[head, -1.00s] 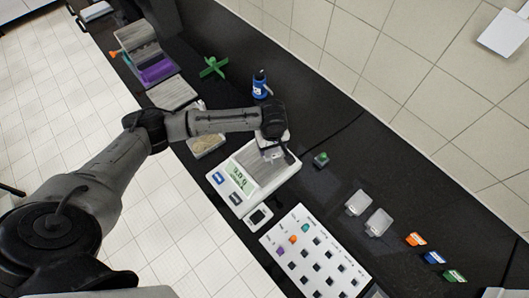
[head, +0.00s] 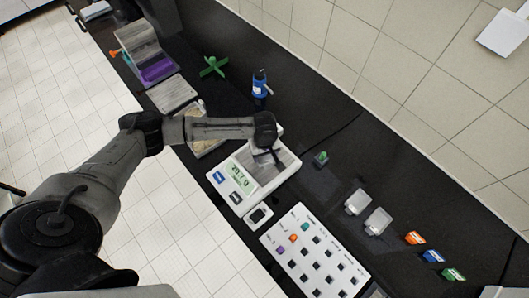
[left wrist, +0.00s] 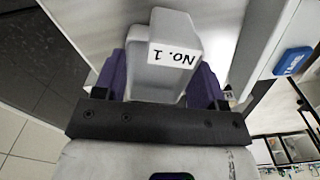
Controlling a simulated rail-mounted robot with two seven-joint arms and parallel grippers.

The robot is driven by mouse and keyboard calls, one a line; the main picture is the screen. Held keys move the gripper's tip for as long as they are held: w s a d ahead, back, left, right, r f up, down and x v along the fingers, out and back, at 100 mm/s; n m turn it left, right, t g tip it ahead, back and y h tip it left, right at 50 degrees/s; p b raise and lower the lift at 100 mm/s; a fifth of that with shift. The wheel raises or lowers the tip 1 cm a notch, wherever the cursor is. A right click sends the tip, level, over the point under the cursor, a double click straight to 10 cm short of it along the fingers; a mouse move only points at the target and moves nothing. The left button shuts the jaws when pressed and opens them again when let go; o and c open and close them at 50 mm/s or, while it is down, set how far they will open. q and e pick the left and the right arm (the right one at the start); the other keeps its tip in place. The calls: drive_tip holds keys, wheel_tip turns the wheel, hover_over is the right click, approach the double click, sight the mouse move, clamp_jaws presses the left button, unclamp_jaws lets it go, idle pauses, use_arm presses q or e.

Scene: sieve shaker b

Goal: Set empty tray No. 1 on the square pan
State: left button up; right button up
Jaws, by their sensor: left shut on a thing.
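The white balance (head: 222,187) has a grey square pan (head: 286,163) and a lit display that appears to show a number near 20. Tray No. 1 (left wrist: 163,88) is a pale translucent tray with a "No. 1" label, seen close up in the left wrist view. My left gripper (head: 268,156) is over the pan in the head view, its purple fingers shut on the tray's sides. The tray is at the pan, mostly hidden by my gripper in the head view; it seems to touch it. My right gripper is not in view.
Two clear trays (head: 357,202) lie right of the balance. Orange, blue and green tags (head: 433,257) lie far right.

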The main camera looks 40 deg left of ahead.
sight(265, 157)
use_arm(q)
drive_tip(key=o, duration=0.9)
drive_tip(key=shift+f, duration=0.1)
wheel_tip(265, 157, up, 12)
drive_tip(key=s+d+f+m+t+h, duration=0.1)
drive_tip(key=s+d+f+m, duration=0.2)
drive_tip(key=s+d+m, duration=0.3)
drive_tip(key=s+d+f+m+t+h, duration=0.1)
drive_tip(key=s+d+f+m+h, duration=0.1)
drive_tip(key=s+d+f+m, duration=0.4)
drive_tip(key=s+a+r+m+t+y, duration=0.1)
drive_tip(key=s+a, duration=0.3)
drive_tip(key=s, duration=0.9)
drive_tip(key=shift+s+r+m+t+y, duration=0.35)
drive_tip(key=shift+m+y, duration=0.25)
drive_tip(key=shift+y, duration=0.3)
